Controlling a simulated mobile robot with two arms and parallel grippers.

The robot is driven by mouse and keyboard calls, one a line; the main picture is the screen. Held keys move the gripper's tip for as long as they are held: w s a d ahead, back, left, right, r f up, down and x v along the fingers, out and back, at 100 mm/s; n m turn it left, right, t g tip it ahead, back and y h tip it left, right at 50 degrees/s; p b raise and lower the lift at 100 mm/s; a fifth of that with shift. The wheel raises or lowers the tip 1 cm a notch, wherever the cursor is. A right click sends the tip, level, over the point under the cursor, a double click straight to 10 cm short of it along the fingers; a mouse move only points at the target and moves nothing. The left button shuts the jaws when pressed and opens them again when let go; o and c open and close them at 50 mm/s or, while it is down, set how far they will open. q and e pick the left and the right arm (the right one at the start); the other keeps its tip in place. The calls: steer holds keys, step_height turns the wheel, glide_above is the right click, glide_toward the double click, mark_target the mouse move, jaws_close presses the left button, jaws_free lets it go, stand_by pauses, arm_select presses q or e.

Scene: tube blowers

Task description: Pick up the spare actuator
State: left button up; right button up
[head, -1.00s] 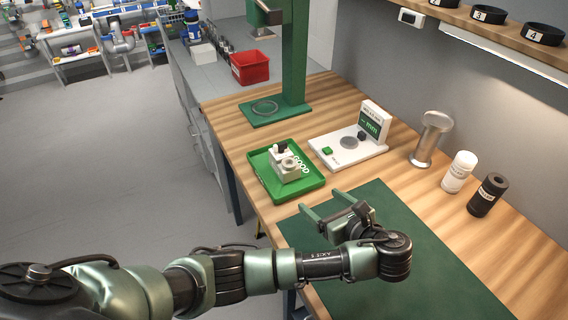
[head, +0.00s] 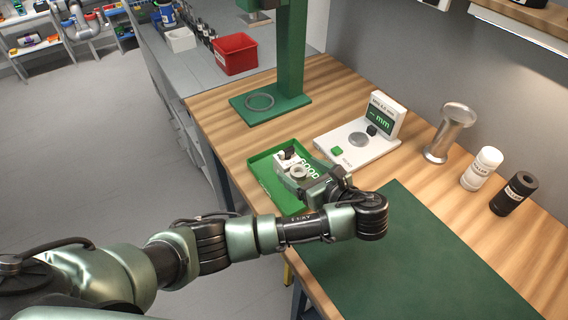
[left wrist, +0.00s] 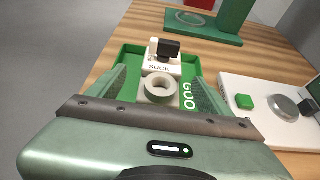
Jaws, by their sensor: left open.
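A small white block with a dark knob and a pale ring, apparently the spare actuator (head: 284,158), sits in the green tray (head: 264,177) marked GOOD. In the left wrist view the actuator (left wrist: 162,65) shows a "SUCK" label below its dark knob, and its ring lies nearer to me. My left gripper (head: 303,174) is open at the tray. Its two fingers (left wrist: 160,92) stand to either side of the ring with gaps between. The gripper partly covers the tray and the near part of the actuator in the head view. My right gripper is not in view.
A white measuring gauge (head: 352,143) with a display stands right of the tray. Behind is a green stand (head: 290,60) with a ring on its base. A metal post (head: 448,133), a white bottle (head: 482,169) and a black one (head: 513,194) line the wall side. The green mat (head: 420,255) is bare.

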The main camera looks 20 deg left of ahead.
mark_target(294, 165)
arm_select(q)
steer(key=shift+x, duration=0.8)
steer(key=x, duration=0.3)
steer(key=shift+w+a+f+p, duration=0.1)
steer(key=shift+w+a+p, duration=0.15)
steer(key=shift+w+p, duration=0.1)
steer(key=shift+w+a, duration=0.1)
steer(key=c, duration=1.4)
jaws_close()
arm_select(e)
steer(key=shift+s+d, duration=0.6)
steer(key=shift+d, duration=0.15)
